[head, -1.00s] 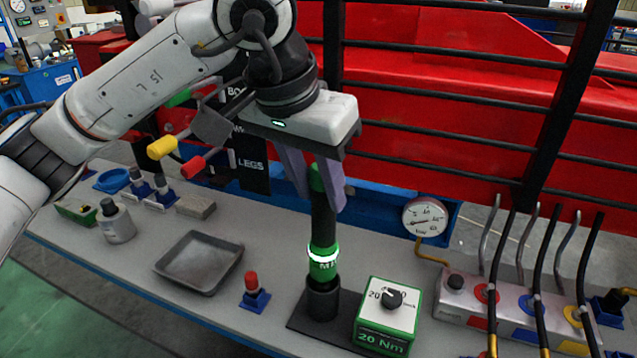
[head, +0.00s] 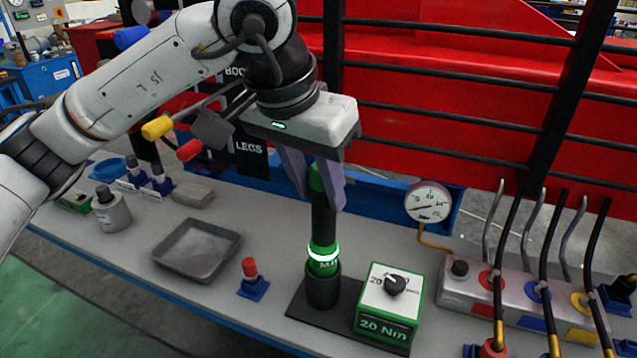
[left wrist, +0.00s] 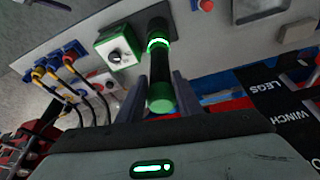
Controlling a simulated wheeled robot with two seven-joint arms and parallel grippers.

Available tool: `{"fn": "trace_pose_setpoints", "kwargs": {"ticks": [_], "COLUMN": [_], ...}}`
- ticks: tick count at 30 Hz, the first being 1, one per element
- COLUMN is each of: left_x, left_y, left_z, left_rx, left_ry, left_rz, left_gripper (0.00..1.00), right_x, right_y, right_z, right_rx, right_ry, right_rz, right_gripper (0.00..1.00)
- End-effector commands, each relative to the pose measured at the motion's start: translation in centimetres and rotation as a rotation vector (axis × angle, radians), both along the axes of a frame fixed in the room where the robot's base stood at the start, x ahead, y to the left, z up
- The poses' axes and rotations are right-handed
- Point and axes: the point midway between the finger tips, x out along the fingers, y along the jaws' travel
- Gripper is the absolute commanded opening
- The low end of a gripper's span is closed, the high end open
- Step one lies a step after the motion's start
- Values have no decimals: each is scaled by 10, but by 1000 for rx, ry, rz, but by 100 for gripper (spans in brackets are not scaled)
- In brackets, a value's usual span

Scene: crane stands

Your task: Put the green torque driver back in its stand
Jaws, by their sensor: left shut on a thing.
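The green torque driver (head: 323,220) is upright, a black shaft with a green top and a lit green band low down. Its lower end is inside the black cup of the stand (head: 323,288), on a dark base plate. My left gripper (head: 325,195) is above it, pointing down, with its fingers shut around the driver's upper part. In the left wrist view the driver (left wrist: 160,70) shows between the two fingers (left wrist: 160,92), its green end nearest the camera. How deep the driver sits in the cup is hidden. My right gripper is not in view.
A green and white box reading 20 Nm (head: 388,305) stands close right of the stand. A red-topped blue holder (head: 252,280) and a grey tray (head: 197,248) are to the left. A gauge (head: 428,203) and valve block (head: 520,300) are to the right.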

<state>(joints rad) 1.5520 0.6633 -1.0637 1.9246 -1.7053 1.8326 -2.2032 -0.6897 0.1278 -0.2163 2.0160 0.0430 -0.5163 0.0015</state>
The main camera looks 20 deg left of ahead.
Motion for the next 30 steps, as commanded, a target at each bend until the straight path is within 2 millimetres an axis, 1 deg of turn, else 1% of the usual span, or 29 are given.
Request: {"fn": "trace_pose_setpoints", "kwargs": {"ticks": [3,14,15,18,24,25,30], "left_x": [1,1,1,1,0,-1,0], "left_y": [0,0,0,0,0,0,0], "left_z": [-4,-16,-14,-14,-15,-18,-17], "left_rx": [-3,-3,-3,-2,0,2,2], "left_ry": [-6,-6,-6,-5,-2,5,3], "left_rz": [1,1,1,1,0,-1,0], "left_gripper": [0,0,39,54,54,54,54], "right_x": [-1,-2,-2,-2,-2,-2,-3], "right_y": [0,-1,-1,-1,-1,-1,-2], "right_z": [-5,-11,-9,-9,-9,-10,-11], "right_rx": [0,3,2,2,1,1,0], "right_ry": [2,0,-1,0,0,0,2], "right_rz": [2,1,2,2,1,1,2], "right_gripper": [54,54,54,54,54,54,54]}}
